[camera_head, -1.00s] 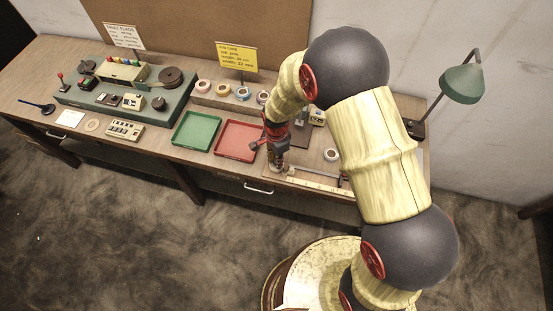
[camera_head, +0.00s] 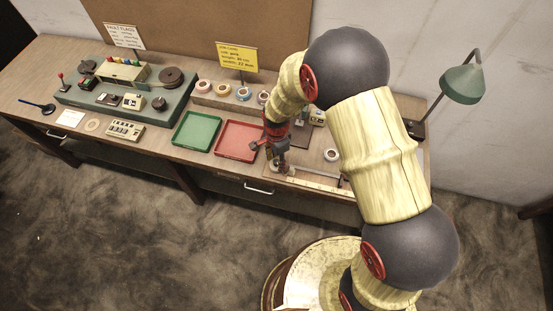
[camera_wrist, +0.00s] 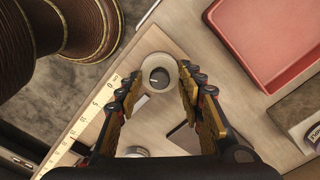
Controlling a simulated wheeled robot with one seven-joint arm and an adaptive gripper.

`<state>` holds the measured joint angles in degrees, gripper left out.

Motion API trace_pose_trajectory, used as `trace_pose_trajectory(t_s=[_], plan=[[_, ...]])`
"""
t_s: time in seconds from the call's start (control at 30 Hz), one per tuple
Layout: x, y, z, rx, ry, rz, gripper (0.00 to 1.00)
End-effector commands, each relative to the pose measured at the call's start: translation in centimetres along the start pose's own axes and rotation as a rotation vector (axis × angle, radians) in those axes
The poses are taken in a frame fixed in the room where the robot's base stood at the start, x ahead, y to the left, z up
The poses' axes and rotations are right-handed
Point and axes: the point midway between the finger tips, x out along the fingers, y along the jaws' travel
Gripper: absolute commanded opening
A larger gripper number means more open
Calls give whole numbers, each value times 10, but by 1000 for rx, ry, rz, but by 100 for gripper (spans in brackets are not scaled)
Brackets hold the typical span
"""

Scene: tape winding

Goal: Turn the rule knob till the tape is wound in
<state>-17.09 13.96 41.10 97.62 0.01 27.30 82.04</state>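The round knob (camera_wrist: 158,73), with a pale rim and a dark centre, sits near the zero end of the rule (camera_wrist: 84,118). The rule also shows along the bench front in the head view (camera_head: 318,186). My gripper (camera_wrist: 160,76) is open, with one finger on each side of the knob; I cannot tell whether either finger touches it. In the head view my gripper (camera_head: 280,164) is low over the bench, hiding most of the knob. I cannot make out how much tape is out.
A red tray (camera_head: 238,140) and a green tray (camera_head: 196,131) lie left of my gripper. A white roll (camera_head: 331,154) lies to its right. Several tape rolls stand on a wooden block (camera_head: 225,101) behind. A green lamp (camera_head: 462,84) stands at the right end.

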Motion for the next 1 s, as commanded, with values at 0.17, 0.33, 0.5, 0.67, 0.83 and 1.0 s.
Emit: trace_pose_trajectory(t_s=[0.17,0.33,0.5,0.67,0.83,1.0], plan=[[-10,-1,0,0,0,-2,38],[-39,-2,0,0,1,-5,38],[-74,-1,0,0,1,-4,38],[-100,-1,0,0,0,-3,38],[-116,-1,0,0,0,-2,38],[-120,0,0,0,0,0,38]])
